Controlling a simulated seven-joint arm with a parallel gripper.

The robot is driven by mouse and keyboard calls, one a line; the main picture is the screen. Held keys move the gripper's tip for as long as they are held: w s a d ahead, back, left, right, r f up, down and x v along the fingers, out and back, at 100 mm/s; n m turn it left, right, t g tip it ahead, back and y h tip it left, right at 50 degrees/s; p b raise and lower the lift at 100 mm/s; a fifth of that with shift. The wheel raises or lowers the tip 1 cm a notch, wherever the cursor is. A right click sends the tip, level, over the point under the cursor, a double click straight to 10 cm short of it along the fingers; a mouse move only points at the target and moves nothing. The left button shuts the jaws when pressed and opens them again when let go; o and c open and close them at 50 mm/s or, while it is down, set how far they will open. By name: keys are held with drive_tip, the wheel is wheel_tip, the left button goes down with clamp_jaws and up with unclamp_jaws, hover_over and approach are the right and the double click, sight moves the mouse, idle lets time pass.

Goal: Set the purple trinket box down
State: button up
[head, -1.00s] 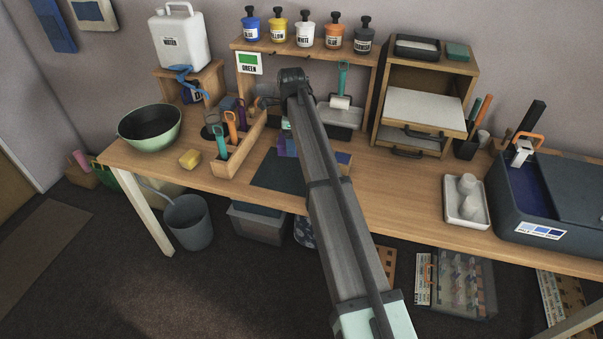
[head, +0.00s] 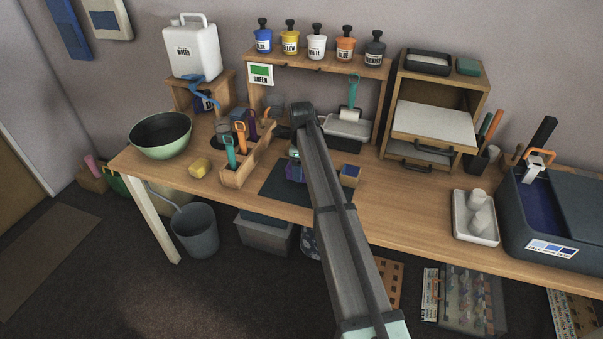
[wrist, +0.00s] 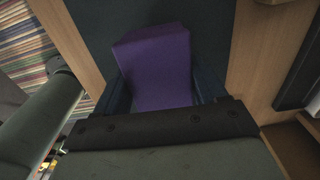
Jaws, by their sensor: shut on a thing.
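The purple trinket box (wrist: 158,68) is a plain purple block between the fingers of my gripper (wrist: 162,92) in the wrist view. My gripper is shut on it. In the head view a purple part of the box (head: 294,173) shows beside my arm, over the dark mat (head: 272,187) on the bench. My arm hides much of the box and the fingers there. The dark mat also fills the space behind the box in the wrist view (wrist: 205,22). I cannot tell whether the box touches the mat.
A wooden rack of coloured-handled tools (head: 236,177) stands left of the mat. A small wooden box with a blue top (head: 350,175) sits just right of my arm. A yellow sponge (head: 200,168) and green bowl (head: 160,137) are further left.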

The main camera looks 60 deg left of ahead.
drive_tip(key=shift+f, duration=1.3)
drive_tip(key=shift+f, duration=0.1)
drive_tip(key=o, duration=1.1)
wheel_tip(320, 180, up, 12)
drive_tip(key=shift+r, duration=0.15)
